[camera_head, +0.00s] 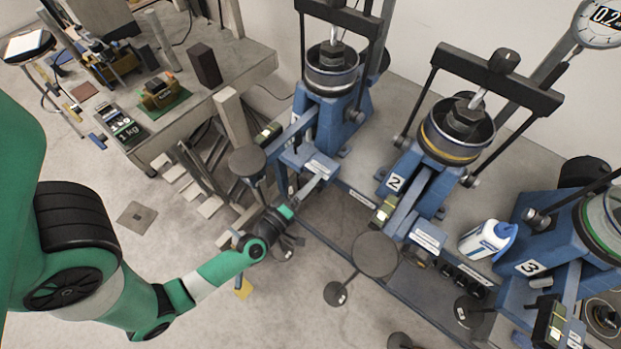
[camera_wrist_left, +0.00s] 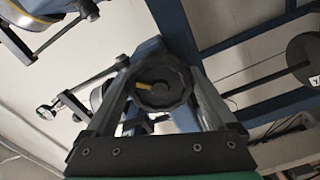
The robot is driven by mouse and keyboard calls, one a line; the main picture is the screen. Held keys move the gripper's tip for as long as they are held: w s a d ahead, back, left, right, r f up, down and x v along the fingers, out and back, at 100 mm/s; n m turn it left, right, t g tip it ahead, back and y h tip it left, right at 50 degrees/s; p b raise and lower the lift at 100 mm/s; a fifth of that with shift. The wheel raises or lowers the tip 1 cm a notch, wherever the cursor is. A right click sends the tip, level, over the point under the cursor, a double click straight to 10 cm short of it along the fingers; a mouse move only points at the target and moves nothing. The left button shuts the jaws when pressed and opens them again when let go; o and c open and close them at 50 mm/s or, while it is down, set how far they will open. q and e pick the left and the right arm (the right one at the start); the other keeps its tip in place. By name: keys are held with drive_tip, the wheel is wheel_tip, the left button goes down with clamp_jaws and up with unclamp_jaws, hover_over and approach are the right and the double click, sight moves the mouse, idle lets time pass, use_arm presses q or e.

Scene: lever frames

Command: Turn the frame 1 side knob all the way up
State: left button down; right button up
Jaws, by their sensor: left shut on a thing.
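Frame 1 (camera_head: 330,120) is the leftmost blue lever frame in the head view. Its side knob (camera_wrist_left: 172,82) is a round black scalloped knob with a yellow mark, seen close in the left wrist view. My left gripper (camera_head: 316,183) reaches frame 1's lower front from the left. In the left wrist view its two grey fingers (camera_wrist_left: 160,92) are shut on the knob, one on each side. The knob cannot be made out in the head view. My right gripper is not in view.
Frame 2 (camera_head: 420,175) and frame 3 (camera_head: 535,235) stand to the right. A round grey disc (camera_head: 247,161) sits close to my left gripper, and another (camera_head: 375,254) is before frame 2. The floor at lower left is mostly clear.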

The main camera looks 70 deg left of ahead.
use_arm(q)
unclamp_jaws()
drive_tip(key=shift+a+b, duration=0.1)
drive_tip(key=shift+b, duration=0.2)
drive_tip(key=p+v, duration=0.1)
drive_tip(key=v, duration=0.5)
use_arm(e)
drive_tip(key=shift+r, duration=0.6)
